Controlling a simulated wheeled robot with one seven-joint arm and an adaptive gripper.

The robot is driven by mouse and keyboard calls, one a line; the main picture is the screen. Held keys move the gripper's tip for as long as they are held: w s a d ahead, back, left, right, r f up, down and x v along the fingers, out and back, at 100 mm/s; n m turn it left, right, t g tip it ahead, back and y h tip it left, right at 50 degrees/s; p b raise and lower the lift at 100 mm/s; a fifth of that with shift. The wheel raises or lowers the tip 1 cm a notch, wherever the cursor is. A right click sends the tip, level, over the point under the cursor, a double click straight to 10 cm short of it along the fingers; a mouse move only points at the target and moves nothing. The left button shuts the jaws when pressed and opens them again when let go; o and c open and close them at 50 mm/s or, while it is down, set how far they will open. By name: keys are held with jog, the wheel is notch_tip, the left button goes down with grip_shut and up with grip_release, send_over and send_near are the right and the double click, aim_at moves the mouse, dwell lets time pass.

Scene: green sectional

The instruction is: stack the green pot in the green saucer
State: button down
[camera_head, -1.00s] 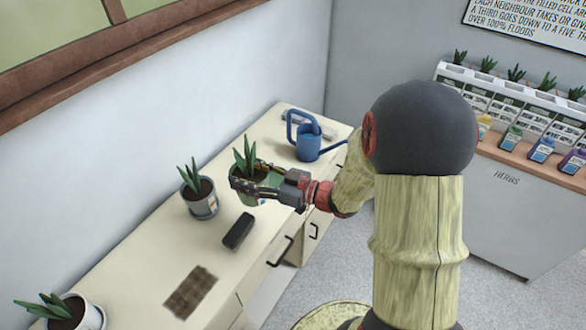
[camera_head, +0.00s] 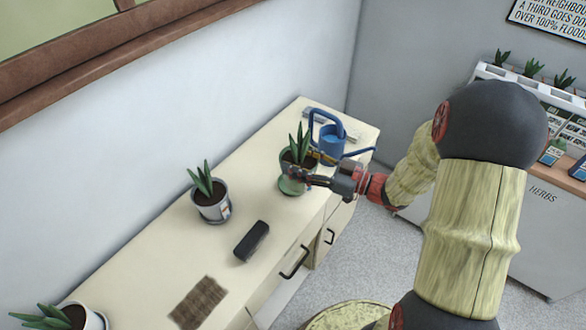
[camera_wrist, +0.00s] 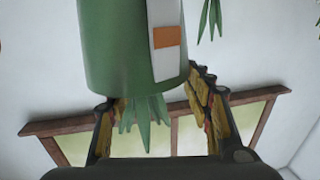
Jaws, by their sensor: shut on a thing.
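The green pot (camera_head: 290,164), with a spiky plant in it, stands roughly upright in my gripper (camera_head: 305,170) toward the far end of the cream counter. My gripper is shut on this pot and comes at it from the right. In the wrist view the green pot (camera_wrist: 125,50), with a white and orange label, shows between the two fingers (camera_wrist: 160,120). The green saucer (camera_head: 292,187) shows just below the pot, partly hidden by pot and gripper. I cannot tell whether pot and saucer touch.
A blue watering can (camera_head: 330,145) stands close behind the pot. A grey potted plant (camera_head: 212,205), a black block (camera_head: 251,241) and a brown mat (camera_head: 199,302) lie along the counter (camera_head: 180,255). Another white pot (camera_head: 95,318) is at the near left.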

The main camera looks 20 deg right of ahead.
aim_at(292, 157)
jog(key=w+f, duration=0.2)
jog(key=w+f+b, duration=0.1)
jog(key=w+f, duration=0.1)
jog(key=w+f+b, duration=0.1)
jog(key=w, duration=0.1)
jog(key=shift+w+d+f, duration=0.2)
jog(key=shift+d+f, duration=0.1)
jog(key=shift+f, duration=0.1)
jog(key=f+b, duration=0.1)
jog(key=f, duration=0.1)
jog(key=f+b, duration=0.1)
jog(key=f, duration=0.1)
jog(key=shift+w+b, duration=0.3)
jog(key=shift+w, duration=0.1)
jog(key=shift+f, duration=0.25)
jog(key=c, duration=0.8)
grip_release()
jog(key=shift+f, duration=0.1)
